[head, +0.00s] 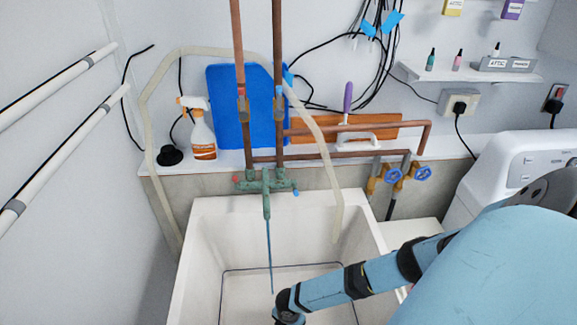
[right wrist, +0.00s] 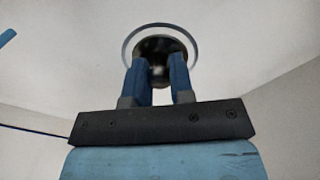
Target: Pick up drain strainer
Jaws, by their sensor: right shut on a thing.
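The drain strainer (right wrist: 160,46) appears in the right wrist view as a dark, shiny round piece inside a pale ring in the sink floor. My right gripper (right wrist: 160,68) has its two blue fingers on the near part of it, shut on it with a gap between the fingers. Whether it is lifted off the drain I cannot tell. In the head view my right arm reaches down into the white sink (head: 205,235); its fingers and the strainer are out of that view. My left gripper is not in view.
A green tap (head: 266,190) hangs over the sink, with a thin blue stream below it. A pale hose (head: 325,150) drops into the sink. A spray bottle (head: 202,135), black object (head: 170,156) and blue board (head: 222,105) stand on the ledge behind. A white machine (head: 510,165) is at right.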

